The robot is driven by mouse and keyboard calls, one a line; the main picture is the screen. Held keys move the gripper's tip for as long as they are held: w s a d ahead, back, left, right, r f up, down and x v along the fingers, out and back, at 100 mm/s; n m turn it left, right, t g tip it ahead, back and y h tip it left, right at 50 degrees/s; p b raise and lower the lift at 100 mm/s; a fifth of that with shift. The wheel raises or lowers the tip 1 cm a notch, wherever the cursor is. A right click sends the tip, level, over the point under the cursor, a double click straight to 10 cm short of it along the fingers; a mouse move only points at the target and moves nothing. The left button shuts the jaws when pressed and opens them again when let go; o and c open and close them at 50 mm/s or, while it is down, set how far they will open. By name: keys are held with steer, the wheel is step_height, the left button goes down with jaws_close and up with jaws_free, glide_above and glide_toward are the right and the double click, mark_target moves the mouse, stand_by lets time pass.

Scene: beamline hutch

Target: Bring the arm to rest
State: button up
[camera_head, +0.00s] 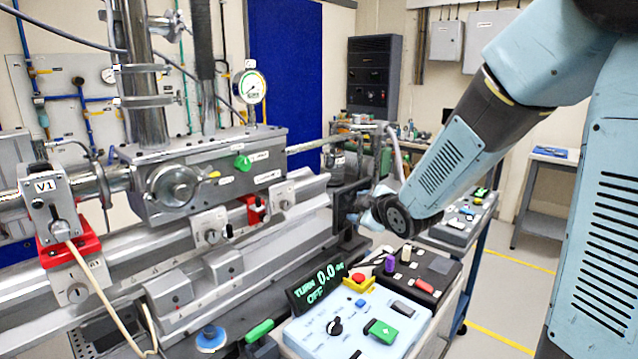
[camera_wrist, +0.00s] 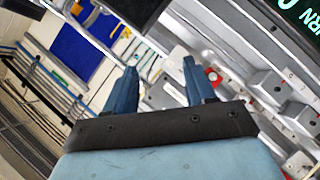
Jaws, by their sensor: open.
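My arm (camera_head: 455,160), light blue with dark joints, enters the head view from the upper right. It reaches down and left to a dark round joint above the control boxes. My gripper is hard to make out there beside the dark metal of the rail's end. In the wrist view my gripper (camera_wrist: 157,80) shows two blue fingers spread well apart, with nothing between them. The wrist view is tilted, with the beamline rail and grey fittings beyond the fingers. I cannot tell the exact clearance to them.
A pale control box (camera_head: 345,325), a dark control box (camera_head: 425,277) and a display (camera_head: 318,286) reading "TURN 0.0 OFF" sit below my arm. The beamline chamber (camera_head: 225,170) with its gauge (camera_head: 250,87) stands left. Floor is clear at right before a side table (camera_head: 552,160).

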steer(key=s+d+r+m+g+h, duration=0.1)
steer(key=s+d+r+m+h, duration=0.25)
steer(key=s+d, duration=0.2)
steer(key=s+d+r+m+g, duration=0.1)
steer(key=s+d+m+g, duration=0.1)
steer(key=s, duration=0.6)
steer(key=s+d+r+m+g+h, duration=0.1)
steer(key=s+d+m+g, duration=0.1)
steer(key=s+m, duration=0.3)
steer(key=s+d+r+m+g, duration=0.2)
steer(key=s+d+m, duration=0.2)
steer(key=s, duration=0.6)
steer(key=shift+s, duration=0.3)
